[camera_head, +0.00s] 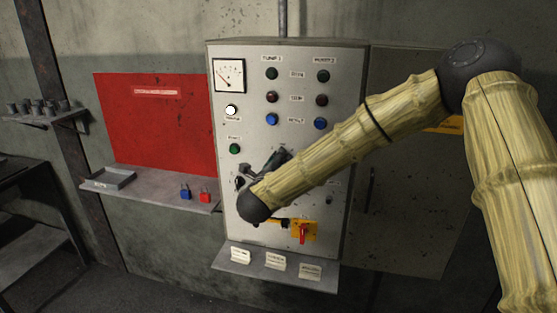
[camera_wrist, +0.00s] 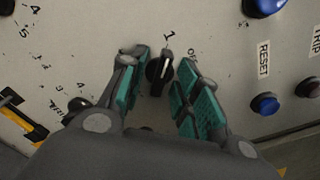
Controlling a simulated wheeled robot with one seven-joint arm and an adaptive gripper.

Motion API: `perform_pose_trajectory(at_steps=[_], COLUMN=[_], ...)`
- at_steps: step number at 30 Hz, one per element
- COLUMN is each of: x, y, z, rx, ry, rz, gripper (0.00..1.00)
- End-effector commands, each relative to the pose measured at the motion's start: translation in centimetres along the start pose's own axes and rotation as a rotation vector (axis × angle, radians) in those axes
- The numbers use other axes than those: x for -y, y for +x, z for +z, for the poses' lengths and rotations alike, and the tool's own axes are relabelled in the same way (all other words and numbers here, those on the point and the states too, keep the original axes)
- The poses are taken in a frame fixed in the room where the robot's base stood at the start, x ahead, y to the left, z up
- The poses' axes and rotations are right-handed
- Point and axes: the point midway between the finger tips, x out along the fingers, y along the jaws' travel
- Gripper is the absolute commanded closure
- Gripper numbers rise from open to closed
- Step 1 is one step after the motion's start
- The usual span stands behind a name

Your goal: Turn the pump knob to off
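A black knob (camera_wrist: 160,72) sits on the grey panel face in the wrist view. Its pale pointer line points at the "1" mark. An "OFF" mark is printed to the right of the "1". My gripper (camera_wrist: 162,62) is open, with one teal-padded finger on each side of the knob. Gaps show between the knob and both fingers, so it is not gripped. In the head view my gripper (camera_head: 272,162) is at the middle of the control cabinet (camera_head: 340,200). My arm and gripper hide the knob there.
Beside the knob are a blue RESET button (camera_wrist: 265,103) and a smaller dark knob (camera_wrist: 77,104) with numbers. Lamps and buttons fill the cabinet's upper part. A red switch (camera_head: 303,233) on a yellow plate sits below my arm. A shelf (camera_head: 140,188) with padlocks is at left.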

Motion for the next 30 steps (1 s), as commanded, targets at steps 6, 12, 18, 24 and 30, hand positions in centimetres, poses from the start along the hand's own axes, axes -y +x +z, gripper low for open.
perform_pose_trajectory(at_steps=[6, 12, 18, 24, 30], x=[-0.05, -0.06, -0.08, -0.25, -0.47], y=[0.01, -0.01, -0.02, -0.03, -0.02], z=[-0.01, -0.01, -0.02, -0.15, -0.42], rx=[0.0, 0.0, 0.0, 0.0, 0.0], ry=[0.0, 0.0, 0.0, 0.018, 0.072], rz=[0.0, 0.001, 0.001, 0.001, 0.001], gripper=[0.68, 1.0, 1.0, 1.0, 1.0])
